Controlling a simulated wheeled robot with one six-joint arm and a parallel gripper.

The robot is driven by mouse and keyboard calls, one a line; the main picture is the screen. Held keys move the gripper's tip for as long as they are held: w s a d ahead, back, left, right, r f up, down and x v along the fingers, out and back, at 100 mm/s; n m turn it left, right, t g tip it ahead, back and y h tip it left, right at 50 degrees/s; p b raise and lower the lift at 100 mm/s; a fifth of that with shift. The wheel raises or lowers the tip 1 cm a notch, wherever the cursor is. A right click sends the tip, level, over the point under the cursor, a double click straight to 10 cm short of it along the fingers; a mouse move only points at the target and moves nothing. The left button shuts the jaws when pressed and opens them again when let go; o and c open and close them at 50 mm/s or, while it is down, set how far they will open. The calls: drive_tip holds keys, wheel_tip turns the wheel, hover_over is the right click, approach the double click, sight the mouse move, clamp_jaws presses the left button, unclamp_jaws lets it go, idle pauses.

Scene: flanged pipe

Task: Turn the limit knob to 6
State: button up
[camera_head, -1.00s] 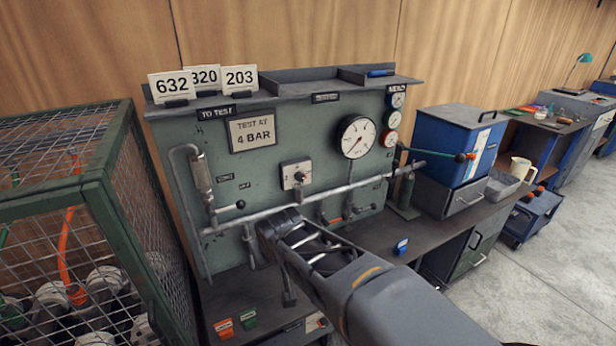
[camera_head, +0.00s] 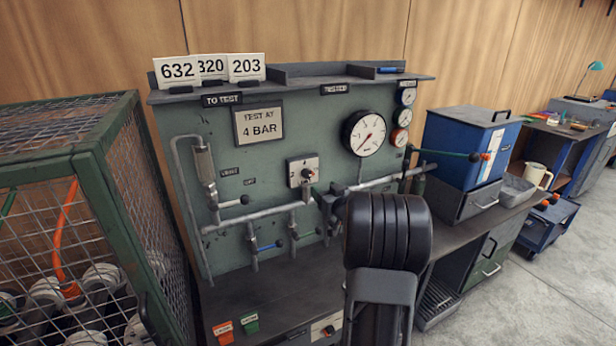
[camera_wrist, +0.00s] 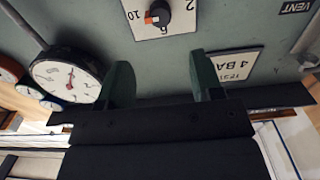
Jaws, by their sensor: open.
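The limit knob (camera_head: 306,173) is a small dark knob on a pale square plate (camera_head: 293,181) in the middle of the green panel. In the wrist view, which is upside down, the knob (camera_wrist: 158,13) is at the top, cut by the frame edge. It has an orange mark on its left side, and the plate shows "2" and "10". My gripper (camera_wrist: 163,82) is open and empty, its two dark green fingers apart, with the knob beyond the gap and not touched. In the head view my arm stands right of and below the knob; the fingers are hard to make out there.
A horizontal pipe (camera_head: 265,212) with valve levers crosses the panel below the knob. A large white gauge (camera_head: 364,133) is at upper right, and a "4 BAR" sign (camera_head: 258,123) at upper left. A wire cage (camera_head: 110,190) stands left, a blue box (camera_head: 462,150) right.

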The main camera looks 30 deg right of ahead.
sight(308, 175)
drive_tip(key=w, duration=0.4)
drive_tip(key=w+d+p, duration=0.1)
drive_tip(key=w, duration=0.6)
drive_tip(key=shift+w+d, duration=0.25)
drive_tip(key=shift+w, duration=0.05)
drive_tip(key=c, duration=0.9)
